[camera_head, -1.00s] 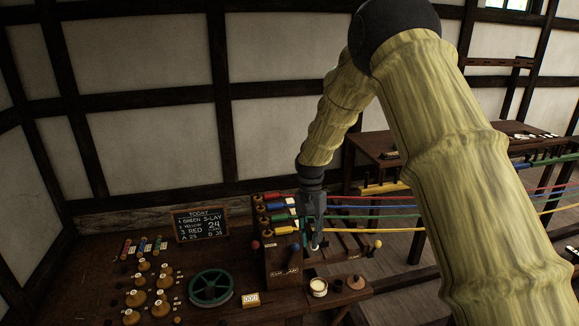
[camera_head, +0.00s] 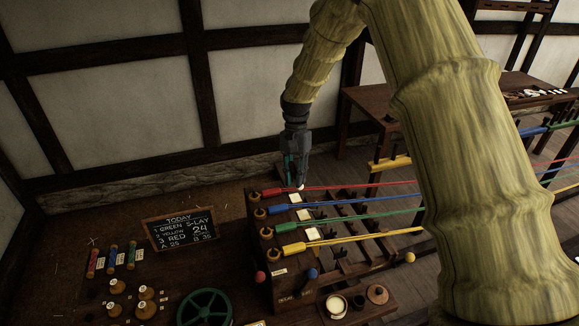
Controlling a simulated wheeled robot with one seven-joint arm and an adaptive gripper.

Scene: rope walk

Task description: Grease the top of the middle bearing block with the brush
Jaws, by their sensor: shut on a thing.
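My gripper (camera_head: 298,172) is shut on the brush, at the far end of the row of coloured strands. A pale tip (camera_head: 301,187) shows just below the fingers, beside the red strand; most of the brush is hidden. A thin teal strip shows along the gripper's left side. Three white patches (camera_head: 309,213) lie in a row across the dark wooden frame, between the strands. I cannot tell which part is the middle bearing block, nor whether the pale tip touches anything. An open pot of cream-coloured grease (camera_head: 336,304) stands on the front shelf.
Red, blue, green and yellow strands (camera_head: 370,218) run right from hooks on the wooden frame (camera_head: 262,232). A lid (camera_head: 377,294) lies beside the pot. A chalkboard (camera_head: 180,229), spools (camera_head: 117,287) and a green wheel (camera_head: 205,308) occupy the left bench.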

